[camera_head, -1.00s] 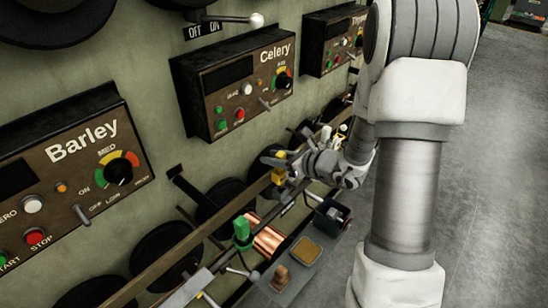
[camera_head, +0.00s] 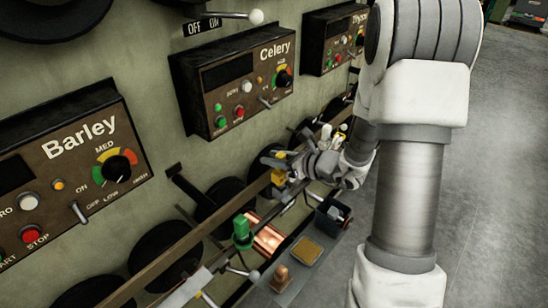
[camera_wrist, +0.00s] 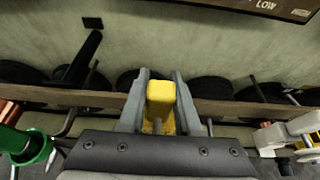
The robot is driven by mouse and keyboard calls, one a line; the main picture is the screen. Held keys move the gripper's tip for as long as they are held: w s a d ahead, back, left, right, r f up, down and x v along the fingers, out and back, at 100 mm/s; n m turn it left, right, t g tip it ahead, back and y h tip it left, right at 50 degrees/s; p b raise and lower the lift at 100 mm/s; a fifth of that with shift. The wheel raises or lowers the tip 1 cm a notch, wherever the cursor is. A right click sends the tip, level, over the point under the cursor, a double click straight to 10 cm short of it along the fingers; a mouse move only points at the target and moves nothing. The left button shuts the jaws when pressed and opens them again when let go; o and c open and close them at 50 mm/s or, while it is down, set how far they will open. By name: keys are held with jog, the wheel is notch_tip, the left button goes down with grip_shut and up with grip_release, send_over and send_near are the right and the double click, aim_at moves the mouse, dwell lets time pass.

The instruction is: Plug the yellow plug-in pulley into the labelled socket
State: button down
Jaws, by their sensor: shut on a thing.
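The yellow plug-in pulley (camera_wrist: 161,98) is a small yellow block with rounded edges, held between the two grey fingers of my gripper (camera_wrist: 158,88) in the wrist view. In the head view my gripper (camera_head: 275,167) is at the long brown rail below the Celery panel (camera_head: 240,85), and a bit of the yellow pulley (camera_head: 279,177) shows beside the fingers. In the wrist view the pulley lies in front of the brown rail (camera_wrist: 85,98). I cannot tell whether it touches the rail. No labelled socket can be made out, and the fingers hide part of the rail.
A green fitting (camera_head: 242,231) stands left of my gripper, near a copper spool (camera_head: 267,238). The Barley panel (camera_head: 75,160) is at left. Floor at right is clear.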

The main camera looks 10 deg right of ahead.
jog(key=shift+f+b, duration=1.5)
jog(key=shift+f, duration=0.15)
jog(key=c, duration=0.5)
grip_release()
jog(key=p+v, duration=0.5)
jog(key=v, duration=1.2)
jog(key=shift+s+d, duration=0.2)
